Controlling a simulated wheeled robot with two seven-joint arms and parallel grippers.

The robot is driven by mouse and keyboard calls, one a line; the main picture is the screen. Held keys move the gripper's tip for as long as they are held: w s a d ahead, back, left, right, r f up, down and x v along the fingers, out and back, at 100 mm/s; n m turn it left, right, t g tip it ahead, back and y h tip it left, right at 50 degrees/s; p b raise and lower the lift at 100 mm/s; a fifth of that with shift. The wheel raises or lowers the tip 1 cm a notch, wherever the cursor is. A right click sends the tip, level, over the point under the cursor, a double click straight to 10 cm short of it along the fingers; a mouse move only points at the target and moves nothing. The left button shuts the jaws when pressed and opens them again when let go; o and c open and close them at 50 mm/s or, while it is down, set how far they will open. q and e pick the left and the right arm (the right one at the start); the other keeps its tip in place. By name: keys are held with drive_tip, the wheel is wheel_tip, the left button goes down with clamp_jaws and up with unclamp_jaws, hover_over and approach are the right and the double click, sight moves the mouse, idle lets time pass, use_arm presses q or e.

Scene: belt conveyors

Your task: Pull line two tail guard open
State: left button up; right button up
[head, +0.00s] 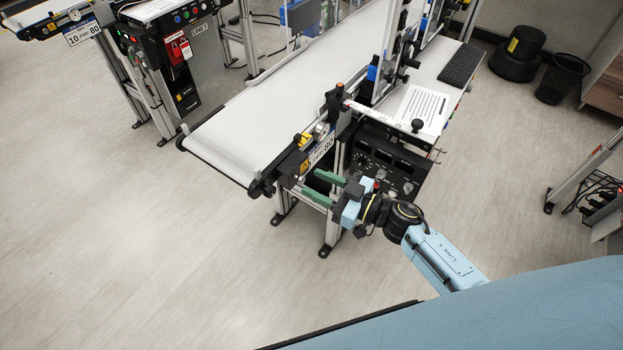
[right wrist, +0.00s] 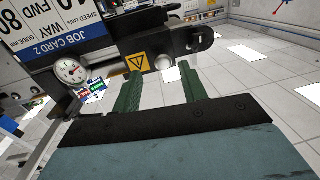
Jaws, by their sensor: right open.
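The near conveyor's tail guard (head: 292,166) is a dark block with a yellow warning label, at the belt's near end below the belt edge. In the right wrist view the guard (right wrist: 152,45) lies across the top, with its warning triangle just beyond my fingers. My right gripper (head: 318,186) has two green fingers, open and empty, pointing at the guard. It also shows in the right wrist view (right wrist: 160,75), fingers apart, with a rounded light knob (right wrist: 163,62) between and beyond the tips. I cannot tell whether anything touches. My left gripper is out of view.
A card marked JOB CARD 2 (right wrist: 75,30) and a round dial (right wrist: 70,71) sit left of the guard. A control panel (head: 385,165) stands close beside my right wrist. Another conveyor (head: 160,8) is at the back left. The floor in front is clear.

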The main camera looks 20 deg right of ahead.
sight(297, 172)
drive_tip(key=shift+x, duration=1.15)
clamp_jaws()
drive_tip(key=shift+d, duration=0.1)
